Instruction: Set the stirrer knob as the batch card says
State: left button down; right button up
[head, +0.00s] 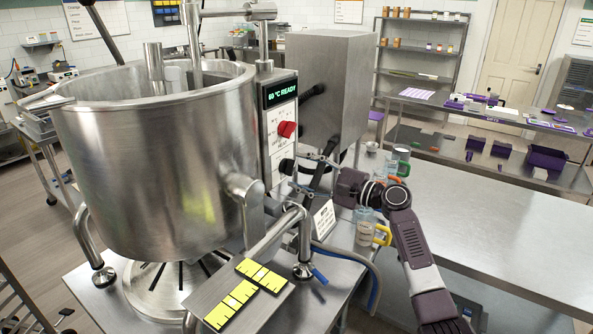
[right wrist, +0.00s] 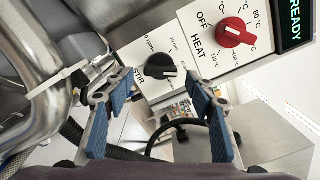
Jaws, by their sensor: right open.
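The black stirrer knob (right wrist: 160,66) sits on the white control panel beside the word STIR, and its white mark points to the right. In the head view the stirrer knob (head: 287,166) is below the red heat knob (head: 286,129). My right gripper (head: 304,172) is open in front of the panel. In the right wrist view its blue-padded fingers (right wrist: 158,90) are spread on both sides below the black knob, with nothing between them; contact is not visible. A small white printed card (head: 325,220) stands beside the machine; its print is too small to read. My left gripper is out of view.
The large steel kettle (head: 150,170) fills the left. Jugs with coloured handles (head: 366,232) stand close to my right arm. A steel tube runs close to the panel's left in the right wrist view. The right-hand steel table (head: 490,225) is clear.

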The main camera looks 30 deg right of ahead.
jog(key=v, duration=1)
jog(key=shift+f, duration=0.1)
